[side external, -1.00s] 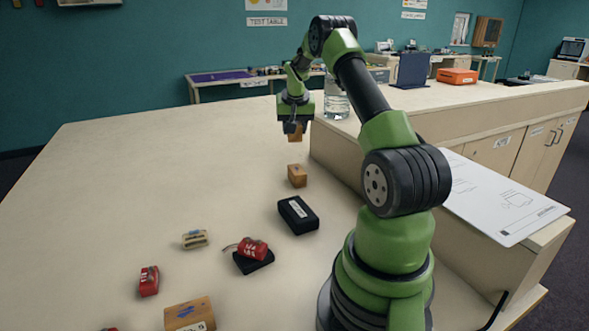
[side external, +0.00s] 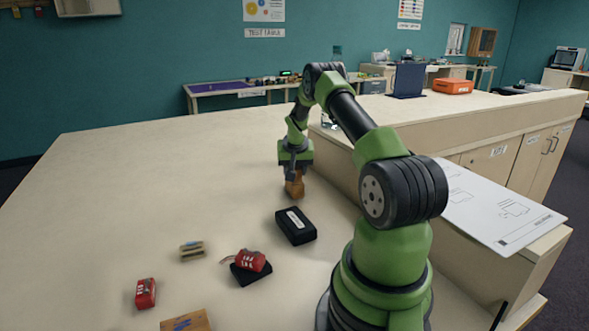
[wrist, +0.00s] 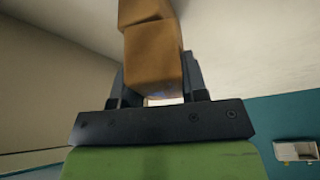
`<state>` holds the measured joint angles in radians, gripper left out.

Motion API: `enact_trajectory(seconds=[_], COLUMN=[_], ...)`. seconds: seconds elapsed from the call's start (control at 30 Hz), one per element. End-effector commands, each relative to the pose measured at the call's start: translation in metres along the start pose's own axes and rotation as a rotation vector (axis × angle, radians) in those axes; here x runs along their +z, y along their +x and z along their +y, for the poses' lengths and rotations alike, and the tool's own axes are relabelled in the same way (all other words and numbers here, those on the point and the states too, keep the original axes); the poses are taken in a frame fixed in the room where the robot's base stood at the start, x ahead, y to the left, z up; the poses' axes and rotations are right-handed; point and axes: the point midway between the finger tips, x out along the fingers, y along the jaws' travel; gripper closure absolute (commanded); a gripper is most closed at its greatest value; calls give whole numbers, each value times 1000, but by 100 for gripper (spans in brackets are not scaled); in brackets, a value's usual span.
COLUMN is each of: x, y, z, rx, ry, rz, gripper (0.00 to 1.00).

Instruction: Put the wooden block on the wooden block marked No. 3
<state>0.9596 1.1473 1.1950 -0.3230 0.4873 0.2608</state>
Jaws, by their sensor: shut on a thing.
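My gripper (side external: 295,172) points down and is shut on a brown wooden block (wrist: 152,55), which also shows low between the fingers in the side view (side external: 294,177). Directly below it a second wooden block (side external: 295,191) stands on the table; it shows past the held block in the wrist view (wrist: 143,11). The two blocks look lined up, slightly offset. I cannot tell whether they touch or a thin gap remains. No number is readable on the lower block. Another, larger wooden block (side external: 187,321) with a blue mark is cut off at the bottom edge.
A black box (side external: 296,226) with a white label lies just in front of the blocks. A red part on a black box (side external: 250,262), a red part (side external: 146,293) and a small pale part (side external: 192,250) lie nearer. A raised bench (side external: 440,130) borders the right. The table's left is clear.

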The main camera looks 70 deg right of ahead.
Motion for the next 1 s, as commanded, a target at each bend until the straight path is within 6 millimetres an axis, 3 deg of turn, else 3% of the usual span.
enact_trajectory(seconds=[0.07,0.1,0.2,0.57,0.77,1.0], x=[1,1,1,-1,-1,-1], y=[2,3,2,-4,-34,-85], z=[0,0,0,0,0,0], rx=[0,0,0,0,0,0], ry=[0,0,0,0,-1,0], rz=[-1,-1,-1,1,2,4], gripper=[88,55,35,35,35,35])
